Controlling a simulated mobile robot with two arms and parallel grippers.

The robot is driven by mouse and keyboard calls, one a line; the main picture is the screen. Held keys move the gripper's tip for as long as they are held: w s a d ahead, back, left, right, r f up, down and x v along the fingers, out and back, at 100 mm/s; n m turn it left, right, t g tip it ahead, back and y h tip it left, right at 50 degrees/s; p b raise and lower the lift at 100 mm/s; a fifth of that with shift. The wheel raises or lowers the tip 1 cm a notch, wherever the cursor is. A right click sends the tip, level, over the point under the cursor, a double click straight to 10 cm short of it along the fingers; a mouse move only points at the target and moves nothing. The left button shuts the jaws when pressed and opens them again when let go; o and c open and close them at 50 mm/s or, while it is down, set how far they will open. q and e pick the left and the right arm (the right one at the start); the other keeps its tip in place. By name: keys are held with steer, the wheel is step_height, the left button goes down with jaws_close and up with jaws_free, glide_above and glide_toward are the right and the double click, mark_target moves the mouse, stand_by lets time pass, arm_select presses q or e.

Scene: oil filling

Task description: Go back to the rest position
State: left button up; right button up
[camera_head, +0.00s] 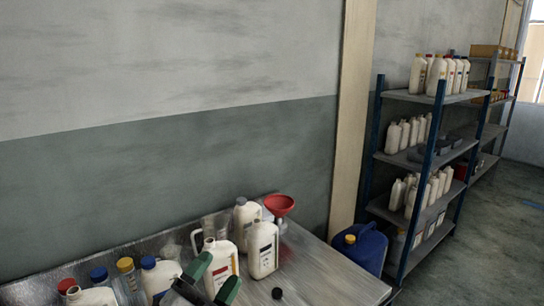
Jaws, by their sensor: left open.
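My left gripper (214,279) is at the bottom of the view, with green fingertips spread apart and nothing seen held between them. A white jug without a visible cap (263,250) stands to the right. A white jug with a dark cap (246,216) is behind. A red funnel (279,204) is at the table's back edge; what supports it is partly hidden. A black cap (277,293) lies on the table. My right gripper is not in view.
The metal table (330,278) is bare at its right side. Several capped bottles (158,275) crowd its left. A clear pitcher (212,224) stands behind the jugs. A blue canister (360,248) is beyond the right edge, beside a shelf rack (430,155) full of bottles.

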arm_select(q)
steer(key=s+a+f+n+g+y, duration=0.3)
steer(key=s+a+f+n+y, duration=0.15)
steer(key=f+n+y, duration=0.3)
steer(key=s+a+f+n+g+y, duration=0.2)
steer(key=s+a+f+n+y, duration=0.1)
steer(key=a+f+n+y, duration=0.4)
steer(key=s+f+n+g+h, duration=0.1)
steer(key=s+f+g, duration=0.45)
steer(key=s, duration=0.35)
steer(key=s+f+n+g+h, duration=0.1)
steer(key=s+f+n+g, duration=0.1)
steer(key=s+f+g, duration=0.55)
step_height(320, 180, down, 22)
steer(key=s+t, duration=0.1)
steer(key=s+a+f+g, duration=0.1)
steer(key=s+a+f, duration=0.1)
steer(key=s+f, duration=1.5)
steer(key=shift+f, duration=0.45)
steer(key=shift+a+m+y, duration=0.1)
steer(key=shift+m+y, duration=0.15)
